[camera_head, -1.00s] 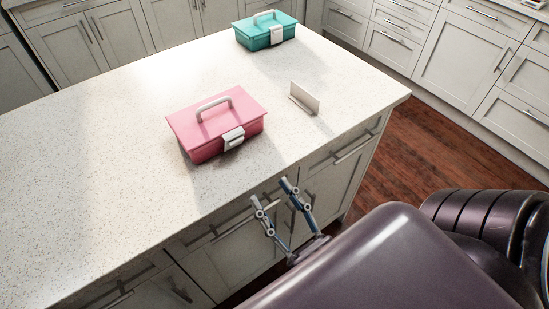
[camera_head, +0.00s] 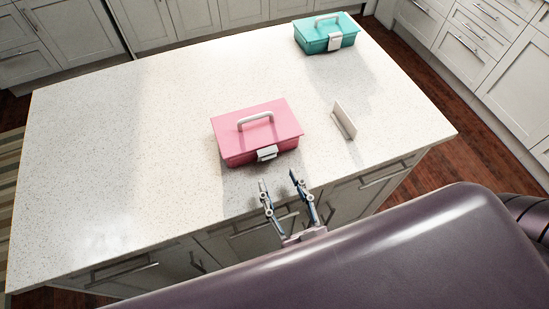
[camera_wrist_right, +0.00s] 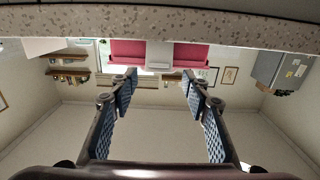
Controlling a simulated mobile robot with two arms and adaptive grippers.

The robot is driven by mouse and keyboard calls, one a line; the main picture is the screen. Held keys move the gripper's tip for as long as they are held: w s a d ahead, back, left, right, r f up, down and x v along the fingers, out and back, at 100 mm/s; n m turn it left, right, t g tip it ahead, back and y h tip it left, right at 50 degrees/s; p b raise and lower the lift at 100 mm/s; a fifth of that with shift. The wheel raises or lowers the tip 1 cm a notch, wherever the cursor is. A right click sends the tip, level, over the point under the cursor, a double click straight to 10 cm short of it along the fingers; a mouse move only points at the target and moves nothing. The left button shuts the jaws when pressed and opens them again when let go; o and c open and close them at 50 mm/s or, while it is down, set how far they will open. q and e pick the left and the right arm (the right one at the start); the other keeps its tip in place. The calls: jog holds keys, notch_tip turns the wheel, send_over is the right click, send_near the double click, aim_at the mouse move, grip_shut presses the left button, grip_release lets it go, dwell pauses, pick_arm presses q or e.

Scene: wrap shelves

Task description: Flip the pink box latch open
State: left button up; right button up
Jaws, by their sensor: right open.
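The pink box (camera_head: 257,133) sits on the island counter with its lid down and a grey handle on top. Its pale latch (camera_head: 267,153) is at the middle of the front side; I cannot tell whether it is fastened. My right gripper (camera_head: 278,181) is open and empty, just in front of the box near the counter's front edge, its fingers pointing at the latch side. In the right wrist view the picture is upside down; the box (camera_wrist_right: 190,52) and latch (camera_wrist_right: 159,54) show beyond and between the open fingertips (camera_wrist_right: 159,76), apart from them. My left gripper is out of view.
A teal box (camera_head: 322,38) with a white latch stands at the back right of the counter (camera_head: 130,150). A small pale upright plate (camera_head: 344,120) stands right of the pink box. The counter left of the pink box is clear. Drawers with handles line the island's front.

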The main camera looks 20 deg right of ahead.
aim_at(268, 156)
jog(key=w+p, duration=0.1)
jog(key=w, duration=0.3)
jog(key=shift+w, duration=0.6)
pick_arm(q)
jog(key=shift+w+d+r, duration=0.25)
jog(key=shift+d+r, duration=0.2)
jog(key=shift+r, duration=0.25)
pick_arm(e)
jog(key=shift+w, duration=0.15)
jog(key=c, duration=0.9)
jog(key=shift+f+t+b, duration=0.4)
jog(key=shift+f+b, duration=0.1)
jog(key=shift+b, duration=0.4)
jog(key=shift+s+f+t+b, duration=0.1)
jog(key=shift+s+t+b, duration=0.15)
jog(key=shift+t+b, duration=0.35)
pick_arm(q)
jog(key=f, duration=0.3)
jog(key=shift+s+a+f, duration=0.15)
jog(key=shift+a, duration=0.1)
